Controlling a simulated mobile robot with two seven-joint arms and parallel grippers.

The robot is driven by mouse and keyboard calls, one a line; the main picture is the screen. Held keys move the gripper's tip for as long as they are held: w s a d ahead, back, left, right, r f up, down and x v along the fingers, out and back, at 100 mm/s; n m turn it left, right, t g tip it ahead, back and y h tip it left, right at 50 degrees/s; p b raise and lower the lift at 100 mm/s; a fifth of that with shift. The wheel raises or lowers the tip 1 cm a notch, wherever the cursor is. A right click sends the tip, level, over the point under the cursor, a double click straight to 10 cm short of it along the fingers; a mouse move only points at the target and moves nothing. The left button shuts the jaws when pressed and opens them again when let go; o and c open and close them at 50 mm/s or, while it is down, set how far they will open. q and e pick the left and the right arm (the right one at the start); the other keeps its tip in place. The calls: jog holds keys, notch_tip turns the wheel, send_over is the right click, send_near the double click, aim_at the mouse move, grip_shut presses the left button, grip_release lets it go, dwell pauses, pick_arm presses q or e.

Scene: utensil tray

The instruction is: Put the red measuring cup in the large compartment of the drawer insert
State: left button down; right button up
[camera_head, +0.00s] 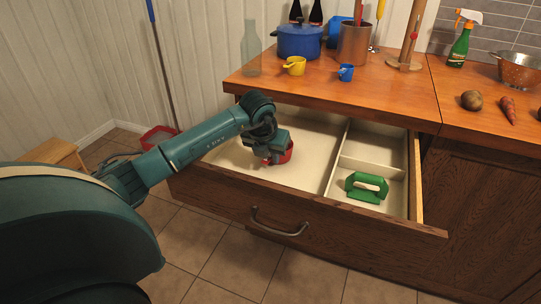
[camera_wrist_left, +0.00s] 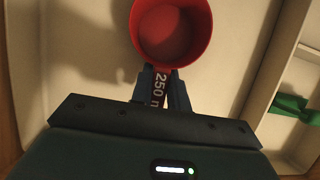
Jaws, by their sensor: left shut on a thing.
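The red measuring cup (camera_wrist_left: 171,32) is held in my left gripper (camera_wrist_left: 160,85), its mouth facing the wrist camera. The fingers are shut on its handle, marked "250 m". In the head view the cup (camera_head: 285,153) shows at the left gripper (camera_head: 272,157), over the large left compartment of the drawer insert (camera_head: 317,182). Part of the cup is hidden by the gripper. I cannot tell whether the cup touches the compartment floor. My right gripper is not in view.
The drawer (camera_head: 330,224) is pulled open. A green-handled object (camera_head: 367,187) lies in the small front right compartment; the back right one looks empty. On the counter stand a yellow cup (camera_head: 294,66), a blue cup (camera_head: 345,73), a blue pot (camera_head: 299,42) and a glass bottle (camera_head: 251,50).

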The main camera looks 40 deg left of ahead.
pick_arm(q)
jog(key=shift+f, duration=0.1)
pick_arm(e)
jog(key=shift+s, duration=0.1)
pick_arm(q)
jog(key=c, duration=1.4)
grip_release()
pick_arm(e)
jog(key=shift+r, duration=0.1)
pick_arm(q)
jog(key=shift+o, duration=0.2)
jog(key=shift+r, duration=0.5)
jog(key=p+v, duration=0.1)
jog(key=v, duration=0.9)
jog(key=shift+s+r, duration=0.15)
jog(key=shift+s, duration=0.1)
jog(key=shift+s+d+r, duration=0.1)
jog(key=shift+s+r, duration=0.05)
jog(key=shift+r, duration=0.15)
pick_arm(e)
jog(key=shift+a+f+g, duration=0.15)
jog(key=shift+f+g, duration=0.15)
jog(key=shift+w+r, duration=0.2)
